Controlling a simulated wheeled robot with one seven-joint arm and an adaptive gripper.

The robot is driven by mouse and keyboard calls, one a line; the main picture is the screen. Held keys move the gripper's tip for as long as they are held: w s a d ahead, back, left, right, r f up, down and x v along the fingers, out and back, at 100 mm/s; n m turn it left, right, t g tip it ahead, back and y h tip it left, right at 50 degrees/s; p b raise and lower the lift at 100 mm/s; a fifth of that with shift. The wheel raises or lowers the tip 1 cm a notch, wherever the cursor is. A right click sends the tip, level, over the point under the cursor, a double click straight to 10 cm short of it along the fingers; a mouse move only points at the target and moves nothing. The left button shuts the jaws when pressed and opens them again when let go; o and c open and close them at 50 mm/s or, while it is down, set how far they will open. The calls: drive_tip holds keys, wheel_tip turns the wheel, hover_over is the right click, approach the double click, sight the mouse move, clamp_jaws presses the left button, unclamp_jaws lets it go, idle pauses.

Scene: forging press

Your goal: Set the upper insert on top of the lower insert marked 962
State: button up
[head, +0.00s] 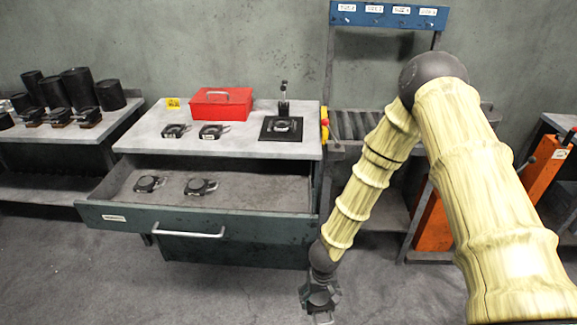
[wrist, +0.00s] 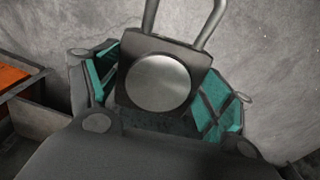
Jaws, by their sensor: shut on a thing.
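My gripper (head: 320,303) hangs low in front of the bench, to the right of the open drawer. In the wrist view its teal-padded fingers (wrist: 160,100) are shut on a dark square insert (wrist: 124,52) with a round shiny face and a bent handle. Two dark inserts with handles (head: 175,130) (head: 213,131) lie on the bench top. Two more inserts (head: 148,184) (head: 200,187) lie in the open drawer. Another round piece (head: 282,125) sits on a black square plate on the bench's right side. I cannot read any 962 mark.
The drawer (head: 190,226) stands pulled out from the bench. A red toolbox (head: 221,104), a yellow tag (head: 173,103) and a small upright stand (head: 283,98) are on the bench. Another table (head: 75,133) at left carries dark cylinders. Orange posts stand at right. Floor in front is clear.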

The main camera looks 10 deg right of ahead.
drive_tip(key=shift+w+a+r, duration=1.15)
drive_tip(key=shift+w+r, duration=0.15)
drive_tip(key=shift+w+a+r+p, duration=0.1)
drive_tip(key=shift+r+p, duration=0.05)
drive_tip(key=shift+p, duration=0.15)
